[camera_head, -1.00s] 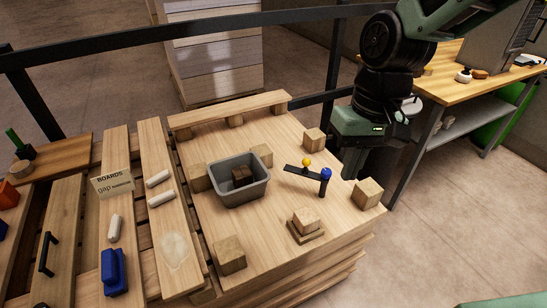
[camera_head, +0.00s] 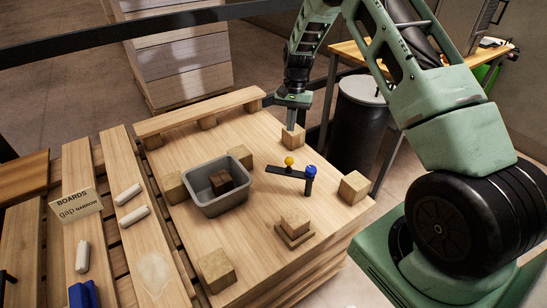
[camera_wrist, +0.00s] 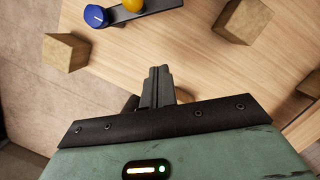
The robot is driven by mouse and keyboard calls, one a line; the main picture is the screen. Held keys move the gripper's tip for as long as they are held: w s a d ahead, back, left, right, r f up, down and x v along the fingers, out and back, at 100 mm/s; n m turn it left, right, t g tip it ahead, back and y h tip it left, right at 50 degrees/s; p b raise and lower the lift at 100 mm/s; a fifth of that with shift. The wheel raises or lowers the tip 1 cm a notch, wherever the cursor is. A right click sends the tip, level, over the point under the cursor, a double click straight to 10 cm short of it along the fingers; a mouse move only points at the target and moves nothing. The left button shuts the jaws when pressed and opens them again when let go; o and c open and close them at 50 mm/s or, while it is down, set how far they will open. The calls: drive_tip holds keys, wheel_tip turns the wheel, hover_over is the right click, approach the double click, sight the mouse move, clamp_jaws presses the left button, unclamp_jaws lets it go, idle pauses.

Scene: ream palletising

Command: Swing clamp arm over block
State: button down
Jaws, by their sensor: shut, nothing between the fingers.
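The clamp has a dark flat arm (camera_head: 283,172) with a yellow ball knob (camera_head: 289,160) and a blue-topped post (camera_head: 310,181). Its arm points left, toward the grey bin, and is not above the small block. The small wooden block (camera_head: 295,223) sits on a flat wooden base (camera_head: 294,237) in front of the clamp. My gripper (camera_head: 291,125) is shut and empty, pointing down at the back of the pallet top beside a wooden cube (camera_head: 293,137). In the wrist view the shut fingers (camera_wrist: 158,72) are apart from the blue cap (camera_wrist: 95,16) and yellow knob (camera_wrist: 132,5).
A grey bin (camera_head: 207,207) holding a dark block stands left of the clamp. Wooden cubes (camera_head: 353,187) stand around the pallet top, one at front left (camera_head: 216,270). A raised plank (camera_head: 200,113) runs along the back edge. Bare wood lies between bin and base.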

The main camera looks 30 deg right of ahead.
drive_tip(key=s+a+f+p, duration=0.1)
drive_tip(key=s+a+f, duration=0.1)
drive_tip(key=f, duration=0.3)
drive_tip(key=s+a+f+p, duration=0.1)
drive_tip(key=s+a+f, duration=0.1)
drive_tip(key=f, duration=0.2)
drive_tip(key=shift+s+a+f, duration=0.25)
drive_tip(key=shift+a+f, duration=0.1)
drive_tip(key=shift+a, duration=0.05)
